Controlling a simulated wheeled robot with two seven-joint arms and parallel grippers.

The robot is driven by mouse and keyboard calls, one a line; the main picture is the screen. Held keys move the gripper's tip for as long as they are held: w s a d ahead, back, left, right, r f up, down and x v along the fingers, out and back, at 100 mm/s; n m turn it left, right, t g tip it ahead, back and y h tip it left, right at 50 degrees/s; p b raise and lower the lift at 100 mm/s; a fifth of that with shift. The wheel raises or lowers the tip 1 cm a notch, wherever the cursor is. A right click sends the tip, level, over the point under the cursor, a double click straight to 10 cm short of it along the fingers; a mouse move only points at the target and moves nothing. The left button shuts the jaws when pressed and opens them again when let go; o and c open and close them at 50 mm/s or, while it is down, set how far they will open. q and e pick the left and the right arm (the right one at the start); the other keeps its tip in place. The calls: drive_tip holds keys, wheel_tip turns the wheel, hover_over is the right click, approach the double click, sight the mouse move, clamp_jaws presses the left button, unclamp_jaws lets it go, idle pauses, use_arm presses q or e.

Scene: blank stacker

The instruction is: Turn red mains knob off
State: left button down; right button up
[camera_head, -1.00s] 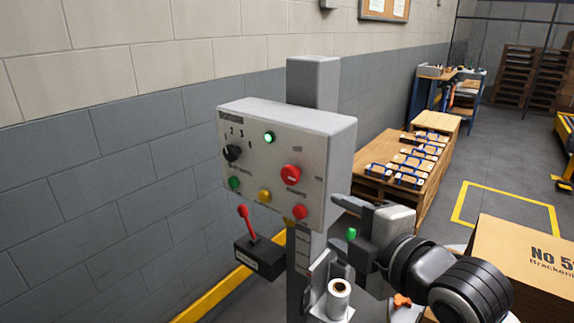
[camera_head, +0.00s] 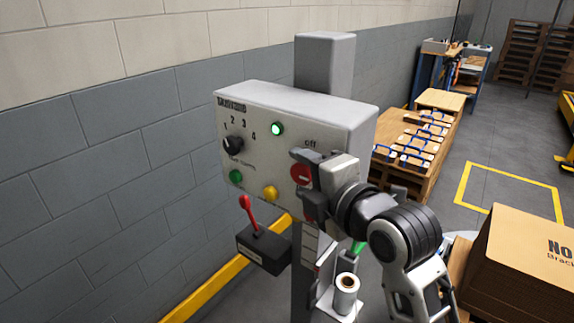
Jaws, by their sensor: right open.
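The red mains knob (camera_head: 301,174) is a round red knob with a pale bar across it, on the right part of the grey control panel (camera_head: 262,172). The word "off" shows above it. My right gripper (camera_head: 304,182) is open in front of the panel, with one finger above the knob and one below it. The gripper hides the knob's right side, and I cannot tell whether the fingers touch it. My left gripper is not in view.
The panel also carries a black selector (camera_head: 233,144), a lit green lamp (camera_head: 277,129), a green button (camera_head: 236,177) and a yellow button (camera_head: 270,193). A red lever (camera_head: 248,211) on a black box stands below. A cardboard box (camera_head: 530,250) is at right.

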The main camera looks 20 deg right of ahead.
drive_tip(key=shift+w+a+f, duration=0.1)
drive_tip(key=shift+w+a, duration=0.05)
drive_tip(key=shift+w, duration=0.35)
drive_tip(key=c, duration=1)
